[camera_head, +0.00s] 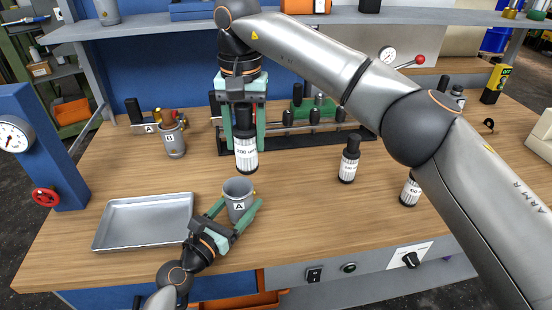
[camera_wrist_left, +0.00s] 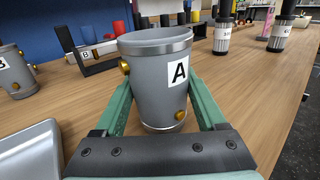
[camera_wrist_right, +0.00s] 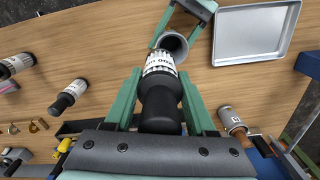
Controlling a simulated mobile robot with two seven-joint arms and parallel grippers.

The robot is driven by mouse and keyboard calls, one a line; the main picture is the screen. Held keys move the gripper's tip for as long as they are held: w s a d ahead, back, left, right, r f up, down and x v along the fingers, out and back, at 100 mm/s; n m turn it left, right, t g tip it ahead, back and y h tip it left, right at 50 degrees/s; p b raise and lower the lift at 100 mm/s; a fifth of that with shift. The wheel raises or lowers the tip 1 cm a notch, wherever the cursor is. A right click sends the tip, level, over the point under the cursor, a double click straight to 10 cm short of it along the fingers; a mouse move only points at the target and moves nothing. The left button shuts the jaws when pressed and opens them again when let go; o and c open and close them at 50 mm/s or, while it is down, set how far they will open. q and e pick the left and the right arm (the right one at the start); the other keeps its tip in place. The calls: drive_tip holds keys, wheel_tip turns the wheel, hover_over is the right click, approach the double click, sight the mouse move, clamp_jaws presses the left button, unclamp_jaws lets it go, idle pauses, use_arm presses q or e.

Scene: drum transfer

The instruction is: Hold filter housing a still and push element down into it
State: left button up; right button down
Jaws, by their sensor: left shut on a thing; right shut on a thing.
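Filter housing A (camera_head: 238,203) is a grey open-topped cup with a white "A" label and brass fittings, upright on the wooden bench. My left gripper (camera_head: 238,212) is shut around its sides; the left wrist view shows the housing (camera_wrist_left: 160,85) between the green fingers. My right gripper (camera_head: 243,118) is shut on the black top of a filter element (camera_head: 246,155), white with a printed label. The element hangs upright, above and apart from the housing, slightly behind it in the head view. In the right wrist view the element (camera_wrist_right: 160,75) partly covers the housing's mouth (camera_wrist_right: 174,43).
A metal tray (camera_head: 145,221) lies left of the housing. Housing B (camera_head: 173,140) stands behind it. More elements stand at the right (camera_head: 349,160), one partly behind my right arm. A rack (camera_head: 300,132) runs along the back.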

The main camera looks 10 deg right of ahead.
drive_tip(key=shift+a+r, duration=1.2)
drive_tip(key=shift+a, duration=0.05)
approach(237, 178)
drive_tip(key=shift+s+a+f, duration=0.1)
drive_tip(key=shift+s+f, duration=0.05)
drive_tip(key=shift+s, duration=0.65)
drive_tip(key=shift+s+f, duration=0.15)
drive_tip(key=shift+s, duration=0.6)
wheel_tip(237, 178, down, 6)
idle(2.3)
drive_tip(key=shift+c, duration=0.7)
unclamp_jaws()
drive_tip(key=shift+f, duration=0.25)
wheel_tip(237, 178, up, 12)
drive_tip(key=shift+r, duration=0.15)
use_arm(q)
drive_tip(key=o, duration=1.5)
